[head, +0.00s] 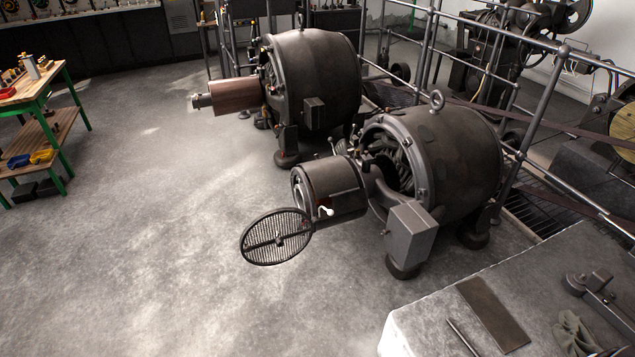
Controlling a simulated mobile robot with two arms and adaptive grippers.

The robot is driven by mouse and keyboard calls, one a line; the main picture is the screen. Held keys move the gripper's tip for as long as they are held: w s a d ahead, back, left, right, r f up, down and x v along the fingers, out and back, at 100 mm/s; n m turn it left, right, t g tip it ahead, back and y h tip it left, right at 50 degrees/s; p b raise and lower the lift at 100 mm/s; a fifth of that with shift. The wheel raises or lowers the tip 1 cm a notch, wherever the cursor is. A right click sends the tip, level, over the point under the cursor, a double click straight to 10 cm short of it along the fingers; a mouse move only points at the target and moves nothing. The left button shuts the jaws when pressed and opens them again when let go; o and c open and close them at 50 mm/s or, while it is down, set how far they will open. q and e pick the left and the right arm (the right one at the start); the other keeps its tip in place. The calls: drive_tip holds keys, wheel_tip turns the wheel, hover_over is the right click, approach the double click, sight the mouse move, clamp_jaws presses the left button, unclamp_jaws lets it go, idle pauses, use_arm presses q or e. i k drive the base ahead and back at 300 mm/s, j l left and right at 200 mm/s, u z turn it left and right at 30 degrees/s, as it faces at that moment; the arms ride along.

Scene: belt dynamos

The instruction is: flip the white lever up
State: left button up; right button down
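A small white lever (325,211) sits on the side of the dark cylinder (334,187) at the front end of the nearer dynamo (447,150). It is short, with a rounded end, and lies roughly level or slightly slanted; its exact position is hard to tell at this size. A round mesh cover (276,237) stands out in front of the cylinder, to the lower left of the lever. Neither of my grippers shows in the head view.
A second dynamo (318,75) stands behind the nearer one. Metal railings (542,100) run behind both. A pale table (430,318) with tools fills the lower right. A green-legged workbench (44,98) stands at the far left. The floor at left and centre is clear.

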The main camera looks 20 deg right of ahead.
sight(329, 212)
drive_tip(key=i+z, duration=0.3)
drive_tip(key=i, duration=0.3)
drive_tip(key=i+z, duration=0.3)
drive_tip(key=i, duration=0.25)
drive_tip(key=i+j+z, duration=0.25)
drive_tip(key=i, duration=0.3)
drive_tip(key=i+z, duration=0.15)
drive_tip(key=i, duration=0.35)
drive_tip(key=u, duration=0.35)
